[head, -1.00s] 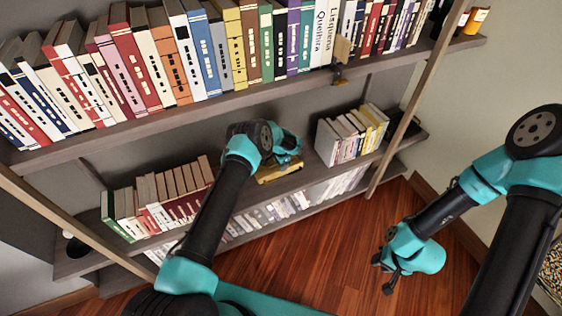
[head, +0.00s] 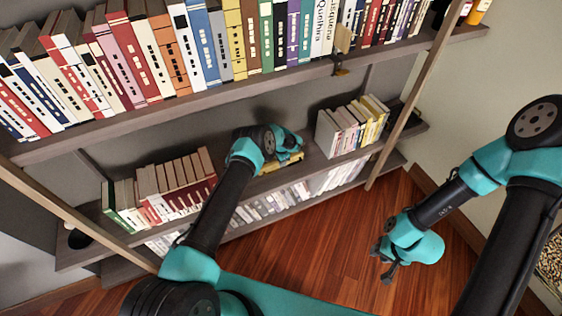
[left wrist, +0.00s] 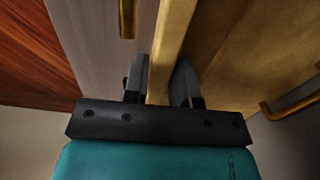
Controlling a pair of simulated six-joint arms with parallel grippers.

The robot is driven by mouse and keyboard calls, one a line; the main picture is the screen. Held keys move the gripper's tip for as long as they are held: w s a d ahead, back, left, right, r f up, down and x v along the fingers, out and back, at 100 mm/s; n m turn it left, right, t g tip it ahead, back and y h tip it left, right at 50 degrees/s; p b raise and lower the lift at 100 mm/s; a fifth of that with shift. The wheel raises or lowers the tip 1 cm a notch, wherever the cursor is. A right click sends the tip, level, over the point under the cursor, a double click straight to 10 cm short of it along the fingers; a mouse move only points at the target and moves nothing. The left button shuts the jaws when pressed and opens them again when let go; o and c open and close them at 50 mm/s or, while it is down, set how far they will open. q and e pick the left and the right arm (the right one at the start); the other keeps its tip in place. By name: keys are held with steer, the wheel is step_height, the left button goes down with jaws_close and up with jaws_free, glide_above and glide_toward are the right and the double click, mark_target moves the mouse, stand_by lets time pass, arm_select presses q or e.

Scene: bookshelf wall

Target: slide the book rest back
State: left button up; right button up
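The book rest (head: 283,166) is a yellow-gold board on the middle shelf, mostly hidden behind my left gripper (head: 292,146) in the head view. In the left wrist view its upright board (left wrist: 172,35) stands edge-on between the two fingers of my left gripper (left wrist: 160,85). One finger lies close along each side, with no clear gap, so the gripper looks shut on the board. My right gripper (head: 382,262) hangs over the floor at the right, open and empty, away from the shelves.
Red and pale books (head: 172,185) stand left of my left gripper on the middle shelf; white and yellow books (head: 352,125) stand to the right. The packed upper shelf (head: 200,100) runs overhead. A small wooden piece with brass (head: 342,40) sits at its edge. Wooden floor (head: 310,245) is open below.

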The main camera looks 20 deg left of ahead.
arm_select(q)
jaws_close()
steer(key=shift+s, duration=0.1)
stand_by(0.3)
